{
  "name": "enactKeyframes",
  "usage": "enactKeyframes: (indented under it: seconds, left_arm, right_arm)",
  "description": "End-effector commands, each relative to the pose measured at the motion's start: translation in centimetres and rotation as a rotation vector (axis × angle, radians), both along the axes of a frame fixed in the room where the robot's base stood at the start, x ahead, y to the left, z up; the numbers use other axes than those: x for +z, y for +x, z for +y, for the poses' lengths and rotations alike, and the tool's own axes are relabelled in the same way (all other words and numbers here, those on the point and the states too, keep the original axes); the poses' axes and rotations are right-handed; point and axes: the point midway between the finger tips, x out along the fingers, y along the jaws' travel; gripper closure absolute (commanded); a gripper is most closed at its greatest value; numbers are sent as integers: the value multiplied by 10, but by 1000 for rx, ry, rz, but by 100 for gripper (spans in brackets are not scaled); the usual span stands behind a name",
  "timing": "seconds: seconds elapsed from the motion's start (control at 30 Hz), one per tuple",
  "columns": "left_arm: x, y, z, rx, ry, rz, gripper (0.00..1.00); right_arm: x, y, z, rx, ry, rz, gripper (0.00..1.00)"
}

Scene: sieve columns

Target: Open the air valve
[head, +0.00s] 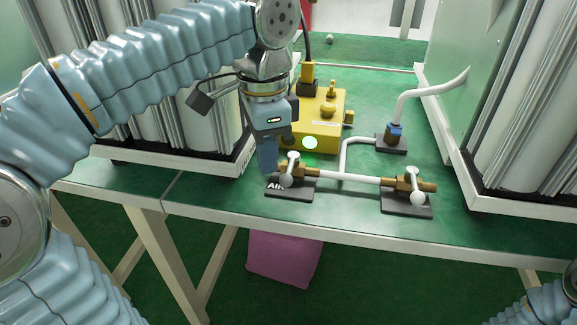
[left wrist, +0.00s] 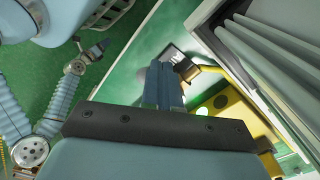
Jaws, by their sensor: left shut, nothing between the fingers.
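The air valve (head: 291,170) sits on a dark plate labelled "AIR" (head: 273,187) near the table's front edge. My left gripper (head: 267,168) is shut and empty, pointing down just left of the lever. I cannot tell whether it touches the lever. In the left wrist view the shut fingers (left wrist: 163,88) reach toward the dark plate and partly hide the valve.
A second valve (head: 416,184) with a similar lever stands to the right, joined by a white pipe (head: 350,177). A yellow box (head: 318,120) stands behind the air valve. A blue-topped fitting (head: 394,133) is behind the pipe. Large framed columns flank both sides.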

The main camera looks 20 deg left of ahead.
Motion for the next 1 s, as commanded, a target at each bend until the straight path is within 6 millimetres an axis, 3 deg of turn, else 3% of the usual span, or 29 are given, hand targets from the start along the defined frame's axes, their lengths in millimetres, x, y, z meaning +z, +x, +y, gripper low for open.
enactKeyframes:
  seconds: [0.6, 1.0]
  left_arm:
    - [-33, 0, 0, 0, 0, 0, 100]
    - [-33, 0, -2, -1, 0, 0, 100]
  right_arm:
    - [-22, 0, 0, 0, 0, 0, 57]
    - [-21, 0, 0, 0, 0, 0, 57]
